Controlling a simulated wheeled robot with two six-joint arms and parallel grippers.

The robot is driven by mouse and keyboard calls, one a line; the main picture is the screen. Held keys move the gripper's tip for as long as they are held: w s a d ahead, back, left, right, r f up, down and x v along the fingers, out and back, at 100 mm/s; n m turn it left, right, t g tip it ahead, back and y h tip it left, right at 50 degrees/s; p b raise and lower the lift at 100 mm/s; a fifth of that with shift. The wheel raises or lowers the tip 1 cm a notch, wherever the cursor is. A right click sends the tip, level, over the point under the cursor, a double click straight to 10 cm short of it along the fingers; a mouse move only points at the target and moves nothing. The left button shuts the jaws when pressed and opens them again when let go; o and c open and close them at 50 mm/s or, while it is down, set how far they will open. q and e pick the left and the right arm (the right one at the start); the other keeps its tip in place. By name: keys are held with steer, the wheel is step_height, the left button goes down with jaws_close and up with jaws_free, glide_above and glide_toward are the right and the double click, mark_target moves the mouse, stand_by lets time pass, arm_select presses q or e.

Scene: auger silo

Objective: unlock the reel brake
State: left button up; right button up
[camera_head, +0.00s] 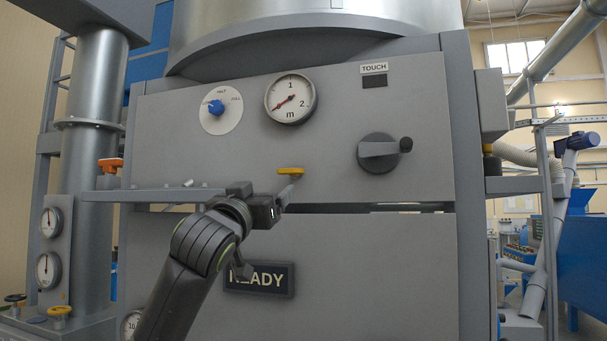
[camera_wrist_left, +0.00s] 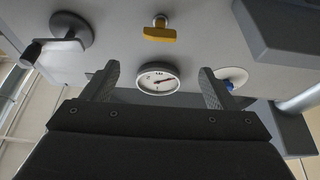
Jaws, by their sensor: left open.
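A yellow lever handle (camera_head: 291,170) sits on a short stem on the grey panel, below the round gauge. It also shows in the left wrist view (camera_wrist_left: 159,34), across the top middle, beyond the fingertips. A grey disc with a crank arm and dark knob (camera_head: 378,153) is on the panel to its right. It is at the upper left of the wrist view (camera_wrist_left: 70,32). My left gripper (camera_head: 280,198) is just below the yellow handle in the head view. In the wrist view its fingers (camera_wrist_left: 160,72) are spread, with nothing between them. My right gripper is not in view.
The gauge (camera_head: 290,98) and a blue selector knob (camera_head: 216,107) are on the upper panel. A TOUCH plate (camera_head: 374,75) is above the crank. A narrow ledge (camera_head: 160,195) juts out at left. A READY sign (camera_head: 259,279) is on the lower panel.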

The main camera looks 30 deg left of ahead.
mark_target(289, 171)
arm_select(q)
steer(key=p+x, duration=0.8)
steer(key=x, duration=0.7)
steer(key=shift+s+r, duration=0.1)
steer(key=shift+w+a+r+p, duration=0.15)
steer(key=shift+w+p, duration=0.35)
steer(key=shift+w, duration=0.3)
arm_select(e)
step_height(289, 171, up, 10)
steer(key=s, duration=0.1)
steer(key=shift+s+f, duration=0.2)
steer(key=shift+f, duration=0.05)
arm_select(q)
steer(key=shift+c, duration=0.3)
